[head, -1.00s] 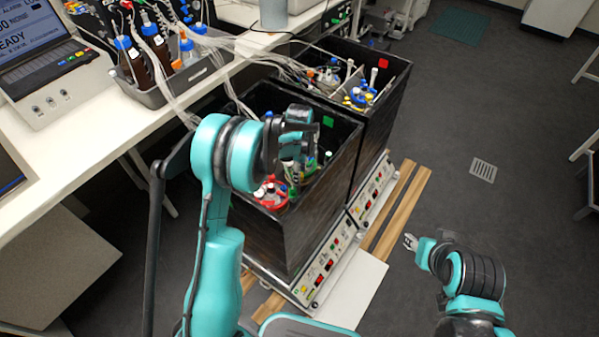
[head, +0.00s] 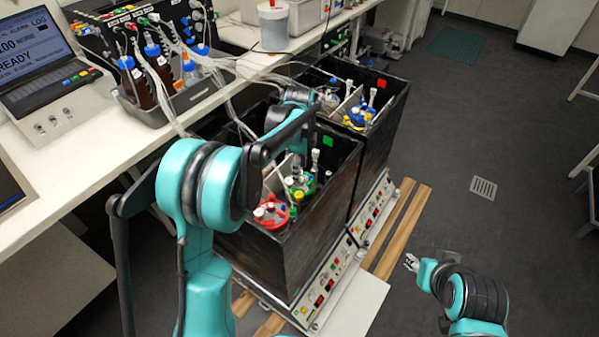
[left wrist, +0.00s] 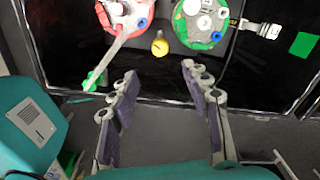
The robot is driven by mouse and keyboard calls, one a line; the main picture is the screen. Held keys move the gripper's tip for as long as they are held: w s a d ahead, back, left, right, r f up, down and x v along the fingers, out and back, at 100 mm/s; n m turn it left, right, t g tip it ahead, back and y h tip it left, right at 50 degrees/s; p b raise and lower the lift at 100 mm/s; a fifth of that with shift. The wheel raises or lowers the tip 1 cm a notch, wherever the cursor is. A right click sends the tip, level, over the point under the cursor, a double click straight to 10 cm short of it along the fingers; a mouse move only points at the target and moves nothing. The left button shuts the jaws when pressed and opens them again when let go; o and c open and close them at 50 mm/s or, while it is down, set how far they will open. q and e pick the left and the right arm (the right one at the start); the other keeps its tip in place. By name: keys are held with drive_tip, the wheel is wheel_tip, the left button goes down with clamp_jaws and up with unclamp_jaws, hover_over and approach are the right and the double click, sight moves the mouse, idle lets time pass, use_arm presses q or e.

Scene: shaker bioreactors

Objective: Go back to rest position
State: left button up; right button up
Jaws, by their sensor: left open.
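My left arm reaches from the left over the near black box (head: 320,235). In the head view its gripper is hidden behind the arm links. In the left wrist view the left gripper (left wrist: 158,75) is open, with nothing between its fingers. Its fingertips point toward a red-lidded vessel (left wrist: 122,12) and a green-lidded vessel (left wrist: 200,22) in the box. A small yellow knob (left wrist: 160,46) shows between them. My right gripper (head: 412,262) is low at the right, over the floor; it is too small to tell whether it is open.
A second black box (head: 385,125) with blue-and-yellow-topped vessels stands behind the near one. Tubes run from the boxes to a bench (head: 100,145) at the left, with a grey bottle tray (head: 175,103) and a console (head: 65,90). The floor (head: 530,240) at the right is clear.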

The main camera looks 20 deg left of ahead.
idle(0.4)
use_arm(q)
drive_tip(key=s+r+n+t, duration=0.2)
drive_tip(key=s+r+n, duration=0.3)
drive_tip(key=s+r, duration=0.2)
drive_tip(key=s+n+t, duration=0.5)
drive_tip(key=s+n, duration=0.7)
drive_tip(key=s, duration=0.7)
drive_tip(key=shift+a+n, duration=0.15)
drive_tip(key=shift+n, duration=0.25)
